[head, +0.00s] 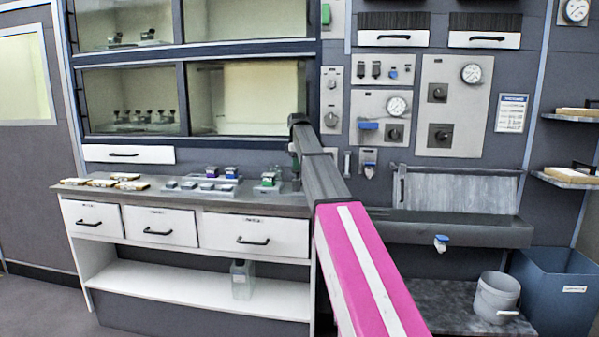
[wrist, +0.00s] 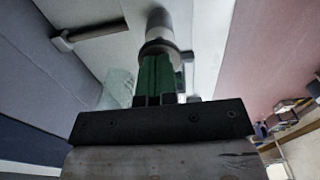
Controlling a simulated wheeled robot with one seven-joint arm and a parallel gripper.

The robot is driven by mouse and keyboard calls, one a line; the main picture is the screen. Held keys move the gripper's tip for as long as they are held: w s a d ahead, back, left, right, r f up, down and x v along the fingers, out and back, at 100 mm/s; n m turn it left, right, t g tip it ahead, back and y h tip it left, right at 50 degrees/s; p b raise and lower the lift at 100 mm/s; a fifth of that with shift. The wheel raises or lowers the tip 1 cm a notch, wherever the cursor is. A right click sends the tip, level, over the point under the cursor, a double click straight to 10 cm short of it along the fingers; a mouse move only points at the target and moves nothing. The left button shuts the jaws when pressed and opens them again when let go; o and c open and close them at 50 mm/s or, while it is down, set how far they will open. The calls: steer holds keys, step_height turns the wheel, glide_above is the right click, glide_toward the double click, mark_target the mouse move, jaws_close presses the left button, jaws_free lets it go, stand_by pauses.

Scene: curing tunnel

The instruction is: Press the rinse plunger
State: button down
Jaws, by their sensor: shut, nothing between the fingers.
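In the wrist view, my gripper (wrist: 156,60) shows as two green fingers side by side, closed together and empty. A pale grey cylinder (wrist: 158,22) with a darker collar stands just beyond the fingertips, in line with them. I cannot tell whether it is the rinse plunger, or whether the fingers touch it. In the head view, my arm reaches away over the counter and its end bends down near the counter's right part; the fingertips are too small to make out. No part there is clearly marked as the rinse plunger.
The counter (head: 275,200) holds several small blocks and trays. Wall panels with gauges and knobs (head: 455,105) are right of my arm. A trough (head: 445,228) has a blue-topped fitting (head: 440,242) below it. A bucket (head: 496,296) and blue bin (head: 553,292) stand lower right.

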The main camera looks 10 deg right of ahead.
step_height(320, 180, up, 11)
stand_by(0.3)
stand_by(0.8)
